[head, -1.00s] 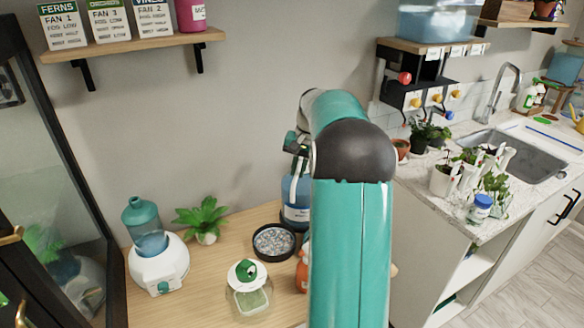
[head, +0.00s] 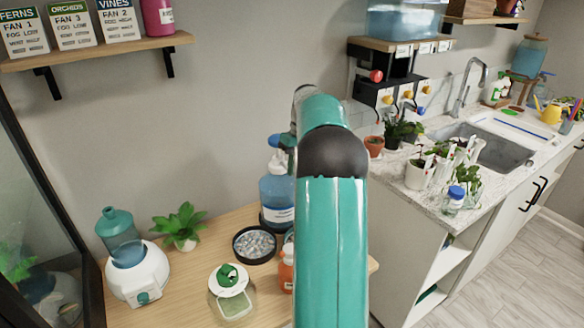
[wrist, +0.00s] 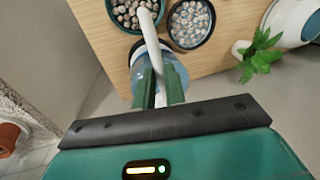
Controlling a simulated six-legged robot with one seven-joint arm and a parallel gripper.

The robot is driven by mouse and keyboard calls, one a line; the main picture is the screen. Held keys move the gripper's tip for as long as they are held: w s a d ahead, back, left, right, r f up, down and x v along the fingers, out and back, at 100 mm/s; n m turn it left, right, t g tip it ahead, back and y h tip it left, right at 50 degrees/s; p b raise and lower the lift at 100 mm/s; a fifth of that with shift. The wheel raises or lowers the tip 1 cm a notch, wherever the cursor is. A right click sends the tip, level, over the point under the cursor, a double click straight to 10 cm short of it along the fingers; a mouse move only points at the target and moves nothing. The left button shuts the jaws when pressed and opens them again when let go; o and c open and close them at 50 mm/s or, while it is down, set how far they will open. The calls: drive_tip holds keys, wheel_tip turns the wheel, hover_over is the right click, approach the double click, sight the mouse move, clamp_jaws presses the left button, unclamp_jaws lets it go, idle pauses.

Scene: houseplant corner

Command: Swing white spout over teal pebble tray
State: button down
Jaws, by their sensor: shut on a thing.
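My gripper (wrist: 159,72) has its two green fingers down on either side of the white spout (wrist: 149,44), shut on it. The spout belongs to a blue bottle (wrist: 139,70), which also shows left of my arm in the head view (head: 276,193). In the wrist view the spout's far end overlaps the teal pebble tray (wrist: 113,17), full of pale pebbles. Whether the tip is centred over it I cannot tell. In the head view my arm hides the spout and the teal tray.
A black dish of grey pebbles (head: 236,252) stands close by, also in the wrist view (wrist: 210,37). A green plant (head: 181,222), a white round device (head: 150,272), a green-topped jar (head: 232,285) and an orange bottle (head: 287,270) share the wooden table.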

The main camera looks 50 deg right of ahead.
drive_tip(key=shift+d, duration=0.15)
drive_tip(key=c, duration=1.5)
unclamp_jaws()
drive_tip(key=shift+o, duration=0.2)
wheel_tip(320, 180, up, 14)
drive_tip(key=d, duration=0.2)
drive_tip(key=shift+s+d+f, duration=0.2)
drive_tip(key=shift+s+d, duration=0.05)
drive_tip(key=shift+s, duration=0.15)
